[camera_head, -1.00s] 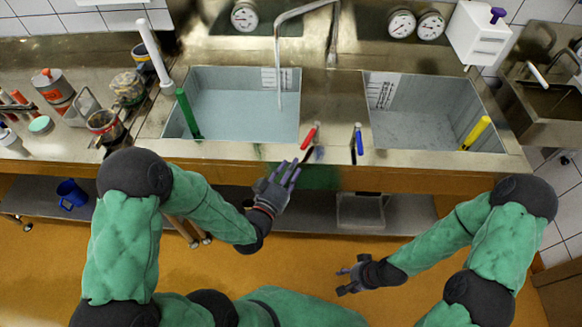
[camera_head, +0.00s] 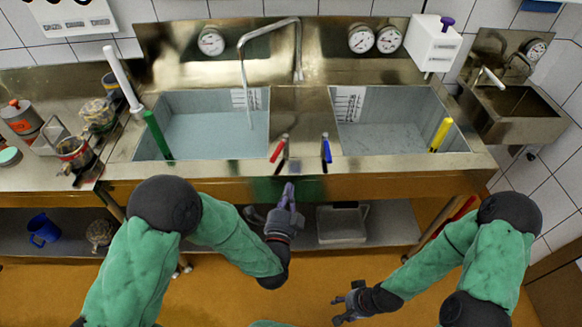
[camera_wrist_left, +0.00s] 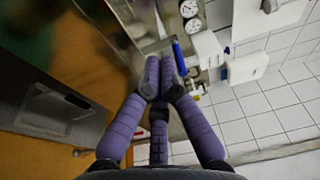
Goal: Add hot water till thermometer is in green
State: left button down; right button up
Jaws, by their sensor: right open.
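A tap (camera_head: 262,33) bends over the left basin (camera_head: 200,152), and a thin stream hangs from its spout into pale blue-grey water (camera_head: 205,132). A red lever (camera_head: 279,148) and a blue lever (camera_head: 326,149) stand on the counter between the basins. Round dials (camera_head: 211,41) are on the back wall, two more (camera_head: 361,39) to the right; their markings are too small to read. My left gripper (camera_head: 288,190) is below the red lever, apart from it, fingers together and empty; they also show in the left wrist view (camera_wrist_left: 158,62). My right gripper (camera_head: 345,303) is open, empty, low before the counter.
A green stick (camera_head: 158,135) stands in the left basin, a yellow one (camera_head: 441,134) in the right basin (camera_head: 390,138). A white box (camera_head: 430,43) is on the back wall. Pots (camera_head: 72,152) crowd the left counter. A lower shelf holds a blue mug (camera_head: 43,230).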

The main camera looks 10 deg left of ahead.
aim_at(279, 153)
pick_arm(q)
jog(key=w+m+b, duration=0.1)
jog(key=w, duration=0.3)
jog(key=w+m+b, duration=0.2)
jog(key=w, duration=0.2)
jog(key=shift+w+d+y, duration=0.2)
jog(key=shift+w+y, duration=0.2)
jog(key=a, duration=0.2)
jog(key=w+a, duration=0.1)
jog(key=shift+r+b, duration=0.4)
jog(key=shift+w+a+r, duration=0.1)
jog(key=shift+a+r, duration=0.05)
jog(key=shift+a, duration=0.3)
pick_arm(e)
jog(key=f, duration=0.2)
jog(key=d+f, duration=0.1)
jog(key=f, duration=0.1)
jog(key=shift+s+f, duration=0.1)
jog(key=shift+s, duration=0.2)
pick_arm(q)
jog(key=shift+a, duration=0.1)
jog(key=shift+a+b, duration=0.3)
jog(key=shift+a, duration=0.7)
jog(key=shift+r, duration=0.1)
pick_arm(e)
jog(key=shift+f, duration=0.15)
